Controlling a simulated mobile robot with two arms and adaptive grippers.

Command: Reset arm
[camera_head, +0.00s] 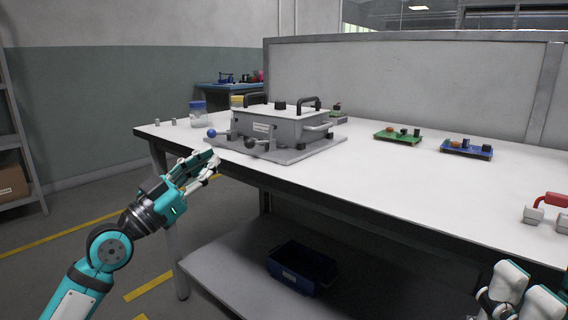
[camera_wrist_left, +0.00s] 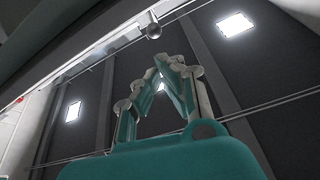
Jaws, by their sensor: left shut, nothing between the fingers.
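My left arm comes in from the left in the head view. Its teal and white gripper (camera_head: 208,164) is just off the front left edge of the white table (camera_head: 400,205), clear of everything on it. In the left wrist view the left gripper's fingers (camera_wrist_left: 162,74) come together with nothing between them. My right gripper (camera_head: 522,292) shows only in part at the lower right corner of the head view, in front of the table. Its fingertips are too cut off to judge.
A grey box (camera_head: 287,127) with black handles stands on a plate, close behind the left gripper. Green (camera_head: 397,136) and blue (camera_head: 466,150) boards and a red-handled item (camera_head: 549,203) lie farther right. A dark blue bin (camera_head: 301,267) sits on the lower shelf. The table's middle is clear.

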